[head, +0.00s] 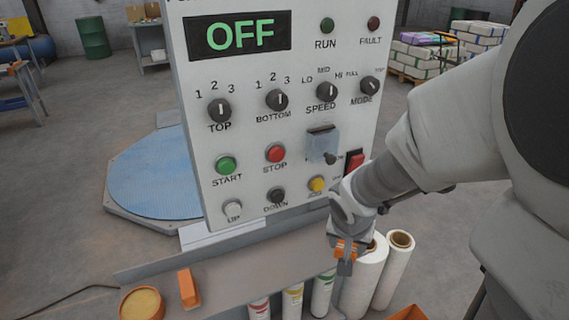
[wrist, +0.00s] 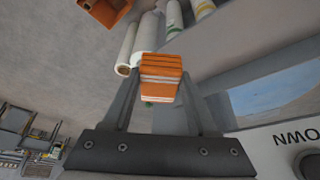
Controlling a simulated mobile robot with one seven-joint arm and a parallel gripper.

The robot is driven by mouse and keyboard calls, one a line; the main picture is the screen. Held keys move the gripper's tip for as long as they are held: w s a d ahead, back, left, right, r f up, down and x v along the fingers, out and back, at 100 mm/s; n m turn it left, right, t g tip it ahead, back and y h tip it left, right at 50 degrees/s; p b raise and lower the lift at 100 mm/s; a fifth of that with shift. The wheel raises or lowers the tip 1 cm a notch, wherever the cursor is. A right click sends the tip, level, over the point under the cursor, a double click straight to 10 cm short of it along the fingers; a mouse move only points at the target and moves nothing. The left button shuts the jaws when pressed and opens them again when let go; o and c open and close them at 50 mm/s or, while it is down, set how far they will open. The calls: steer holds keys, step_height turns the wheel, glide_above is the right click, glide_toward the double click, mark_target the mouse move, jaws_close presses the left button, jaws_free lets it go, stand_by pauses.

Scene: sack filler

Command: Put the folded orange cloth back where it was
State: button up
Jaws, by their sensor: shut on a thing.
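The folded orange cloth (wrist: 161,78) is between the two fingers of my gripper (wrist: 160,100) in the wrist view, its stacked folds showing. In the head view my gripper (head: 345,262) is shut on the cloth (head: 347,247), below the control panel's lower right corner and in front of the white rolls. The fingers hide part of the cloth.
The control panel (head: 280,120) reads OFF, with knobs and buttons. White rolls (head: 366,275) and labelled tubes (head: 292,300) stand below. An orange block (head: 188,288) and round tub (head: 142,303) are at lower left. An orange bin (head: 410,312) is at lower right.

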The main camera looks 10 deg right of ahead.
steer(key=w+a+f, duration=0.1)
steer(key=w, duration=0.1)
steer(key=w+a+f+b, duration=0.1)
steer(key=w+a+f, duration=0.3)
steer(key=w, duration=0.1)
steer(key=shift+a+f, duration=0.25)
steer(key=shift+w+f+b, duration=0.1)
steer(key=shift+f+b, duration=0.85)
steer(key=shift+f, duration=1.1)
steer(key=shift+f, duration=0.15)
steer(key=o, duration=1.2)
